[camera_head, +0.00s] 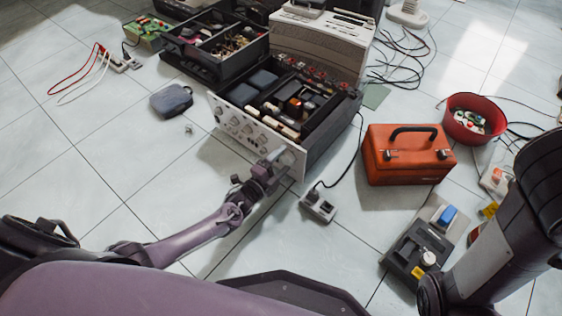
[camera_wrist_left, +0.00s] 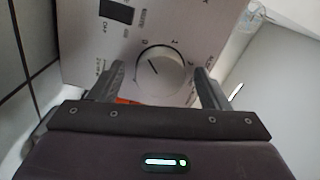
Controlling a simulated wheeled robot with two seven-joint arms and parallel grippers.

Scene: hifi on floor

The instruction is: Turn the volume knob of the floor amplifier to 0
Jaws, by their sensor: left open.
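The floor amplifier (camera_head: 226,117) stands open-topped in the middle of the head view, its pale front panel facing the lower left. My left gripper (camera_head: 277,159) is at the right end of that panel and hides part of it. In the left wrist view the round silver volume knob (camera_wrist_left: 160,72) sits between the two open fingers of my left gripper (camera_wrist_left: 160,82). The fingers are apart from the knob's sides. A dark pointer line on the knob tilts to the upper left. My right arm shows at the right edge, but its gripper cannot be made out.
An orange toolbox (camera_head: 405,165) and a red bowl (camera_head: 474,118) stand to the right. A power socket block (camera_head: 318,207) with a plugged cable lies close by the amplifier. A grey pouch (camera_head: 171,101) lies left.

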